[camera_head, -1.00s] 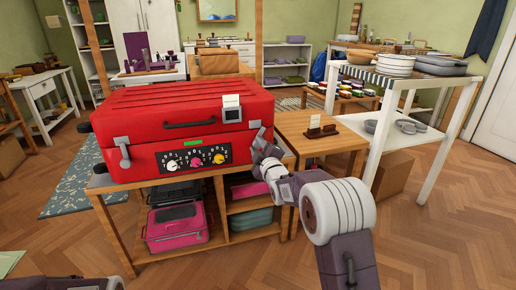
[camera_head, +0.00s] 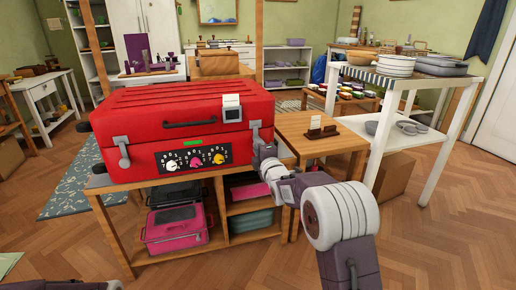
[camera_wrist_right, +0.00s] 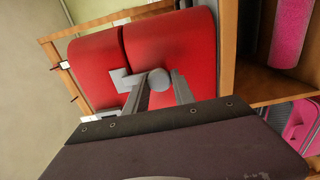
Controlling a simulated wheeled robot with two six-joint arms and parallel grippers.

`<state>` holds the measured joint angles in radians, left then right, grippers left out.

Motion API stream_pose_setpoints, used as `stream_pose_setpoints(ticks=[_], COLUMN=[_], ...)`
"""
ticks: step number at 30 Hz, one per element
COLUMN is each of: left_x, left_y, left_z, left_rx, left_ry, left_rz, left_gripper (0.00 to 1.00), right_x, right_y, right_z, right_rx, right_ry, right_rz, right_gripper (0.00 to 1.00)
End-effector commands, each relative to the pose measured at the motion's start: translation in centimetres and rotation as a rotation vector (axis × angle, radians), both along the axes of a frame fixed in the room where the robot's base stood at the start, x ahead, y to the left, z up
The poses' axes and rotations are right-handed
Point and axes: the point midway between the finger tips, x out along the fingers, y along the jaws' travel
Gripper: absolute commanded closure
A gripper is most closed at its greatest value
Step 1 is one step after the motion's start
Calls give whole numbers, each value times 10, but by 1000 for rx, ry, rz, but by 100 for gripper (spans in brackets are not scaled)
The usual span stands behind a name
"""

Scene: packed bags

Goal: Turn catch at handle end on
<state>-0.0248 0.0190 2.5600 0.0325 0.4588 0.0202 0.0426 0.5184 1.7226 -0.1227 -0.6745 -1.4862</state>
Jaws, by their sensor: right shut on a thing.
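A red case (camera_head: 190,125) with a ribbed lid lies on a wooden shelf unit. A dark handle (camera_head: 190,123) is on its front, above a panel of dials (camera_head: 194,158). A grey catch (camera_head: 122,150) is at the front left. A pale square fitting (camera_head: 231,108) is at the front right. My right gripper (camera_head: 258,146) is at the case's right end, shut on a grey catch there. In the right wrist view, its fingers are on either side of the catch's round grey knob (camera_wrist_right: 158,79), against the red case (camera_wrist_right: 170,50). The left gripper's jaws are out of frame.
The shelf unit (camera_head: 112,184) holds a pink case (camera_head: 178,228) and other bags below. A wooden side table (camera_head: 320,142) with a small card holder stands close to my right arm. A white rack (camera_head: 430,150) with dishes is further right.

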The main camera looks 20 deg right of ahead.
Motion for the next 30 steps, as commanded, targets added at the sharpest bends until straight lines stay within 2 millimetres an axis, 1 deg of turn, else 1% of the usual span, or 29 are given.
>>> stream_pose_setpoints(ticks=[11, 12, 14, 25, 28, 30], left_x=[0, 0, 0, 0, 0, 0], left_y=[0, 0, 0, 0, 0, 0], left_z=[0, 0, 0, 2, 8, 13], left_rx=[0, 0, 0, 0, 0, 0], left_ry=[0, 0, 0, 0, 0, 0], left_rz=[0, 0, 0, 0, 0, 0], left_gripper=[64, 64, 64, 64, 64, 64], right_x=[0, 0, 0, -2, -12, -23], right_y=[0, 0, 0, 0, 0, -1], right_z=[-1, -1, -1, 0, 2, 3], right_rx=[-6, -6, -5, -4, -3, -3], right_ry=[2, 2, 2, 1, 3, 4], right_rz=[1, 1, 1, 0, 0, 0], right_gripper=[100, 67, 50, 49, 49, 49])
